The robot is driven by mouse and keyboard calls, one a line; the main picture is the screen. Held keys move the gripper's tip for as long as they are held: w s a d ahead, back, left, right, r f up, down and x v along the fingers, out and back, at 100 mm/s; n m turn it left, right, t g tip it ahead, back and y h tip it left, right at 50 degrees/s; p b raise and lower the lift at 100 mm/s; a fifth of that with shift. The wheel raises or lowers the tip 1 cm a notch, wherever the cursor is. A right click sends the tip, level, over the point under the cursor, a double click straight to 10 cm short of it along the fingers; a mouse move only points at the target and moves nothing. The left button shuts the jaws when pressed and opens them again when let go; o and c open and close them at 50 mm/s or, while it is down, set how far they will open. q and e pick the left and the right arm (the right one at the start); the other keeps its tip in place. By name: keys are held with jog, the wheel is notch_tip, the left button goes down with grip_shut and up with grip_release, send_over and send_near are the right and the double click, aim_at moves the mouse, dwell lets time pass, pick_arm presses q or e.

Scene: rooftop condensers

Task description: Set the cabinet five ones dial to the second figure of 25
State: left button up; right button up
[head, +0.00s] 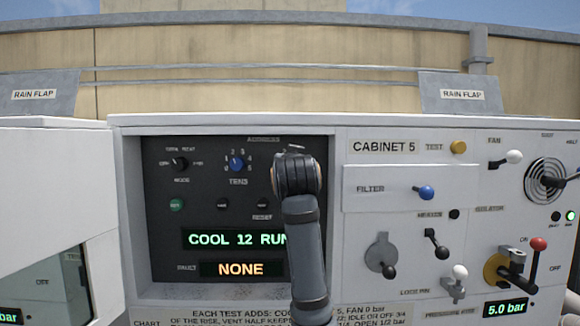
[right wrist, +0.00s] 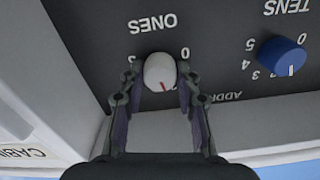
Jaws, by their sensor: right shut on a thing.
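The ones dial (right wrist: 159,70) is a white knob with a red mark, under the upside-down word ONES in the right wrist view. Its red mark points down and slightly right there; the figures near the mark cannot be read. My right gripper (right wrist: 160,82) has its fingers on both sides of the knob and is shut on it. In the head view my right gripper (head: 296,165) covers the ones dial. The blue tens dial (head: 236,163) is beside it, with its pointer near the top; it also shows in the right wrist view (right wrist: 282,56). My left gripper is out of view.
The black control panel (head: 160,240) is recessed in the white cabinet, with displays COOL 12 RUN (head: 234,239) and NONE (head: 241,269). To the right are the filter knob (head: 426,192), several levers and a red-tipped handle (head: 538,243). Another white cabinet (head: 50,185) stands at left.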

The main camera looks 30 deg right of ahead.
jog(key=m+b, duration=0.4)
jog(key=m, duration=0.4)
jog(key=m+b, duration=0.4)
jog(key=m, duration=0.4)
jog(key=f+m+b, duration=0.1)
jog(key=m+b, duration=0.3)
jog(key=m, duration=0.4)
jog(key=shift+m, duration=0.3)
dwell(0.4)
